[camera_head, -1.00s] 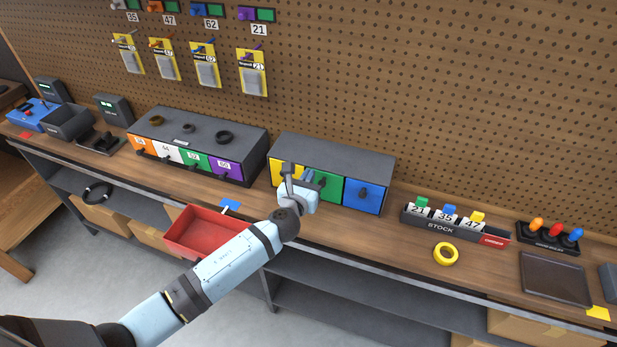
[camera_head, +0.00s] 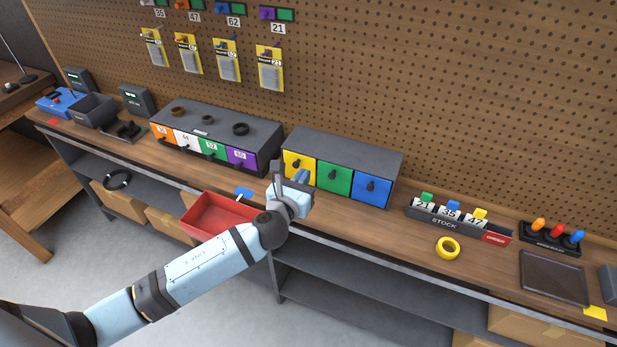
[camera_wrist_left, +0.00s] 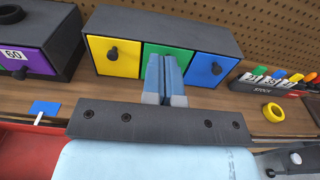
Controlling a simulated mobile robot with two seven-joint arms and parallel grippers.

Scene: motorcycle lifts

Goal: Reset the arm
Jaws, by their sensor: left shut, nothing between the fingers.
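My left arm reaches in from the lower left of the head view. Its gripper (camera_head: 301,178) is in front of the cabinet with yellow, green and blue drawers (camera_head: 345,151), apart from the drawer fronts as far as I can tell. In the left wrist view the two blue fingers (camera_wrist_left: 166,80) are together, with nothing between them. They cover part of the green drawer (camera_wrist_left: 185,58). The yellow drawer (camera_wrist_left: 116,57) and blue drawer (camera_wrist_left: 207,70) look closed. My right gripper is in neither view.
A red bin (camera_head: 212,216) sits at the bench front, beside my forearm. A cabinet with numbered drawers (camera_head: 226,124) stands to the left. A yellow ring (camera_head: 447,247), the stock rack (camera_head: 445,222) and a dark tray (camera_head: 552,278) are to the right. Open floor lies below.

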